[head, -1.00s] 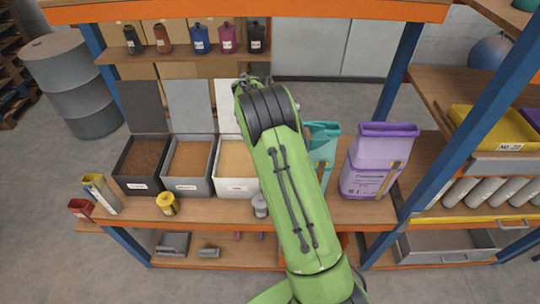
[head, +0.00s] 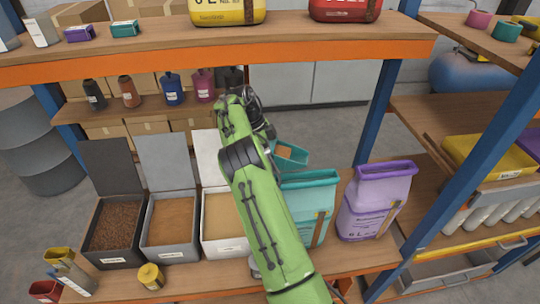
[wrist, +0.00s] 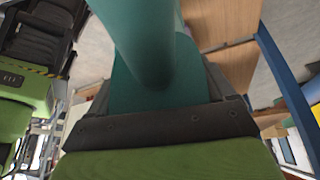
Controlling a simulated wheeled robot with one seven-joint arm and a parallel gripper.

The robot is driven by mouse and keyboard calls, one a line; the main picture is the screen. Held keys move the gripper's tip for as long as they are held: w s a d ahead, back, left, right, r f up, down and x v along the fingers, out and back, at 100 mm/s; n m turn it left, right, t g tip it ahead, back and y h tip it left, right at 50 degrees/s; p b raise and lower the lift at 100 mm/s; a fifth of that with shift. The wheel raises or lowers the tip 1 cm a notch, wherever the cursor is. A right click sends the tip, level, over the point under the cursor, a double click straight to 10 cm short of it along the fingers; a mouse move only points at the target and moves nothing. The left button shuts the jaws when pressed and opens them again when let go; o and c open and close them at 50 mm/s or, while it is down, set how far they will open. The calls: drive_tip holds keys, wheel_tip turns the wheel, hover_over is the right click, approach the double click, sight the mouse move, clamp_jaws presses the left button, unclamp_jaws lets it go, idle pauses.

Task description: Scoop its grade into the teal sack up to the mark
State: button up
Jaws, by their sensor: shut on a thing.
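The teal sack (head: 318,217) stands upright on the bench, its left part hidden behind my arm. My gripper (head: 268,133) is raised behind and above the sack. It is shut on a teal scoop (head: 304,157), with a tan patch of grain showing in it. The scoop's teal body also fills the wrist view (wrist: 145,45) between the jaws. The scoop is near the sack's top; whether it is over the mouth I cannot tell. Three bins stand left: dark (head: 112,260) with coarse brown grain, grey (head: 170,256) with tan, white (head: 222,249) with pale tan. The sack's mark is not clear.
A purple sack (head: 376,203) stands right of the teal one. A blue upright (head: 376,112) rises behind it. An upper shelf (head: 150,50) with an orange edge spans above. A yellow pot (head: 150,277) sits before the bins.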

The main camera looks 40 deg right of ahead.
drive_tip(key=shift+w, duration=0.2)
drive_tip(key=shift+s+d+r+t+y, duration=0.1)
drive_tip(key=shift+s+r+t+y, duration=0.3)
drive_tip(key=shift+s+r+t, duration=0.35)
drive_tip(key=shift+w+d+r+t+y, duration=0.15)
drive_tip(key=shift+w+r+t+y, duration=0.05)
drive_tip(key=shift+r+t+y, duration=0.5)
drive_tip(key=shift+s+d+r+t, duration=0.1)
drive_tip(key=shift+s+r+t, duration=0.2)
drive_tip(key=shift+r, duration=0.25)
drive_tip(key=shift+s+d+r+t+y, duration=0.2)
drive_tip(key=shift+r+t+y, duration=0.2)
drive_tip(key=shift+t+y, duration=0.2)
drive_tip(key=shift+s+d+r+t+y, duration=0.2)
drive_tip(key=shift+r+t+y, duration=0.2)
drive_tip(key=shift+t+y, duration=0.15)
drive_tip(key=shift+s+d+r+t+y, duration=0.2)
drive_tip(key=shift+s+t+y, duration=0.15)
drive_tip(key=shift+t, duration=0.15)
drive_tip(key=s+d+t+y+b, duration=0.1)
drive_tip(key=b, duration=0.1)
drive_tip(key=s+t+y+b, duration=0.1)
drive_tip(key=t, duration=0.1)
drive_tip(key=shift+d+r+b, duration=0.35)
drive_tip(key=shift+s+d+r+t+y, duration=0.4)
drive_tip(key=shift+s+d+t+y, duration=0.05)
drive_tip(key=shift+s+t+y, duration=0.25)
drive_tip(key=shift+s+d+r+t+y+p, duration=0.35)
drive_tip(key=shift+s+d+t+y+p, duration=0.25)
drive_tip(key=shift+t+p, duration=0.35)
